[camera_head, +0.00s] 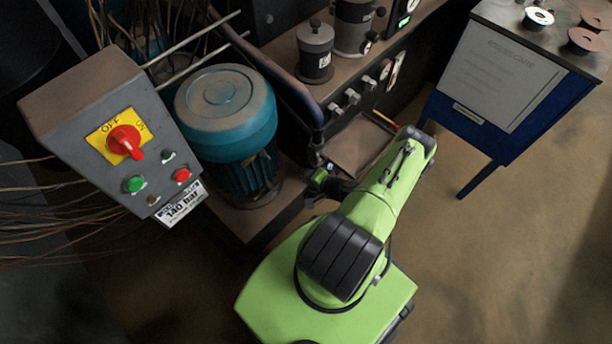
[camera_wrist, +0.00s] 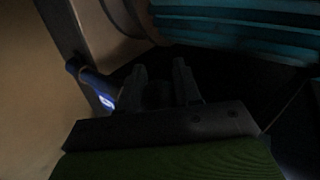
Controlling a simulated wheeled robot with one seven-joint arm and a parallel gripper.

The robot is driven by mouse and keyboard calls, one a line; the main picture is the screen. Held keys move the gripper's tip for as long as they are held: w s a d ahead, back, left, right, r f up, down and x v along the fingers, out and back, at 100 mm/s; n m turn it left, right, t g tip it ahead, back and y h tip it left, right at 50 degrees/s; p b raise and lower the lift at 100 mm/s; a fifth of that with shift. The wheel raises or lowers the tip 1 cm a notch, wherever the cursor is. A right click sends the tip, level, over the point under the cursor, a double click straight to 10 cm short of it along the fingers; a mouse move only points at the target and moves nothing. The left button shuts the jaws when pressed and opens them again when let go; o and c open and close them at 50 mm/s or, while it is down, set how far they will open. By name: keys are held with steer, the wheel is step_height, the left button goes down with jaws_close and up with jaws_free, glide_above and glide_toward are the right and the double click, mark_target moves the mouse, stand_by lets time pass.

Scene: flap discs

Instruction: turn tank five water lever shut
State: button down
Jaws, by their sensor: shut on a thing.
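My gripper (camera_wrist: 159,82) shows two dark fingers in the wrist view. They are a little apart and shut on a dark part (camera_wrist: 158,96) too dim to identify. A blue lever-like piece (camera_wrist: 84,76) with a bright white patch lies just left of the left finger. I cannot tell whether it joins the part between the fingers. In the head view my gripper (camera_head: 320,182) is low beside the teal motor or tank (camera_head: 228,110), mostly hidden by its own black wrist. No tank number or water label can be read there.
A grey control box (camera_head: 110,130) with a red switch and a 140 bar label stands left. A bench (camera_head: 345,85) with knobs and canisters is behind. A blue stand (camera_head: 500,90) with discs is at right. Brown floor (camera_head: 500,250) is free at lower right.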

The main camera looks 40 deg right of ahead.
steer(key=shift+s+f, duration=0.1)
steer(key=c, duration=1.1)
jaws_free()
steer(key=shift+o, duration=0.2)
steer(key=p+v, duration=0.5)
steer(key=v, duration=1)
steer(key=shift+s+r, duration=0.2)
steer(key=shift+s, duration=0.1)
